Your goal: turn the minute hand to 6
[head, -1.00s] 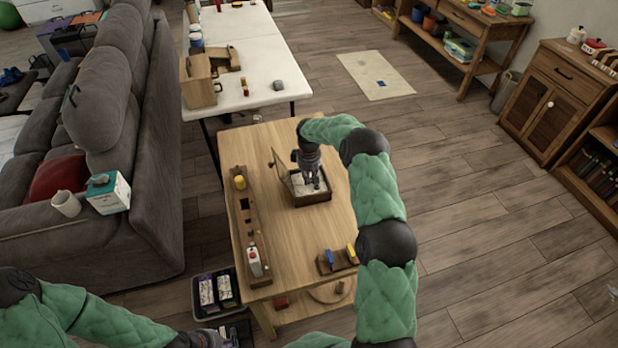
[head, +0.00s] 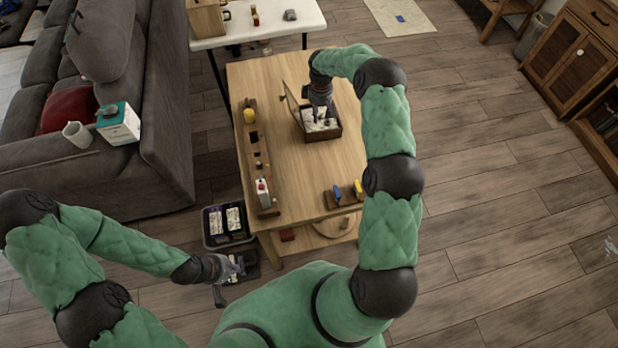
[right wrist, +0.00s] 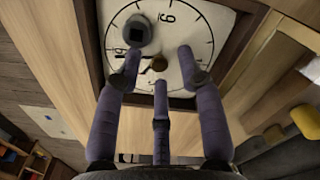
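A dark wooden case (head: 336,133) with a raised lid (head: 292,104) sits on the wooden table. In the right wrist view it holds a white clock face (right wrist: 188,28) with black numerals and tick marks. One numeral near the top reads like 6 or 9; its orientation is unclear.
A long wooden rack (head: 252,165) with a yellow piece and a red-and-white item lines the table's left side. A small holder (head: 335,199) with blue and yellow pieces is at the near right. A dark bin (head: 208,226) stands on the floor left of the table. Bare tabletop surrounds the case.

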